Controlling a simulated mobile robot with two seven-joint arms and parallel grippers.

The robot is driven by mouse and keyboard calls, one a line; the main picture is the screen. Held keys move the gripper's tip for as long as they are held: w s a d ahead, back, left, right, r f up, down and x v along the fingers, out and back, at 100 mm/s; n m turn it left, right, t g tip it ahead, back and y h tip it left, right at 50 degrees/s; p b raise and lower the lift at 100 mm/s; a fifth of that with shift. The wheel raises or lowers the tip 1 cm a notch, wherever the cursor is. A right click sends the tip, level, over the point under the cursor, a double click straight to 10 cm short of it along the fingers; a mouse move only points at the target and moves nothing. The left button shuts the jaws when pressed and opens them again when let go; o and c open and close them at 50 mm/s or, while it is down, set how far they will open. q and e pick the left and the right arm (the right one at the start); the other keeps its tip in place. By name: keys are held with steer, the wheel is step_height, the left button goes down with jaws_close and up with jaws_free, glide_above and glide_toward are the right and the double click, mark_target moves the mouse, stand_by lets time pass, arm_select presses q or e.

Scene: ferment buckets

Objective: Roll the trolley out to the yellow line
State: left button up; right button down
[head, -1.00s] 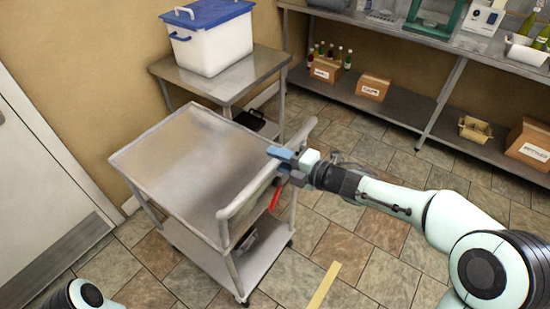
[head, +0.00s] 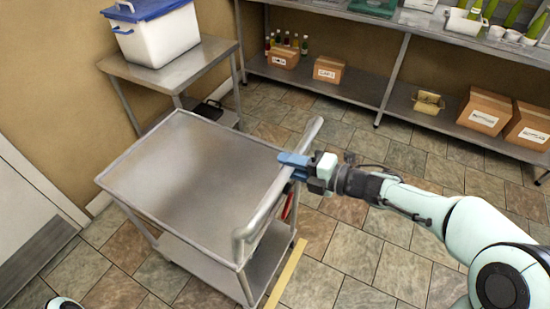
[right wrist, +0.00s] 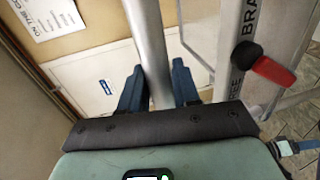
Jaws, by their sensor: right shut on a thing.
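The steel trolley (head: 185,185) stands with its handle side to the right, close to the yellow line (head: 287,275) on the floor. The line runs just right of the lower shelf and partly behind the near leg; whether any wheel touches it is hidden. My right gripper (head: 293,162) is shut on the trolley's handle (head: 262,208) at about mid-length. In the right wrist view the handle tube (right wrist: 149,45) passes between the two blue fingers (right wrist: 158,88). A red brake lever (right wrist: 270,68) shows beside it, by partly cut-off lettering. My left gripper is out of view.
A steel table (head: 170,80) with a blue-lidded white tub (head: 160,38) stands behind the trolley. Shelving (head: 350,92) with cardboard boxes (head: 328,69) and bottles lines the back wall. A door (head: 25,225) is at left. Tiled floor right of the line is clear.

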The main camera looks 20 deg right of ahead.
steer(key=shift+f+v, duration=0.15)
steer(key=shift+v, duration=0.6)
steer(key=shift+f+v, duration=0.15)
steer(key=shift+v, duration=0.65)
steer(key=c, duration=0.9)
jaws_free()
steer(key=shift+c, duration=0.2)
steer(key=v, duration=1.3)
steer(key=shift+s+d, duration=0.1)
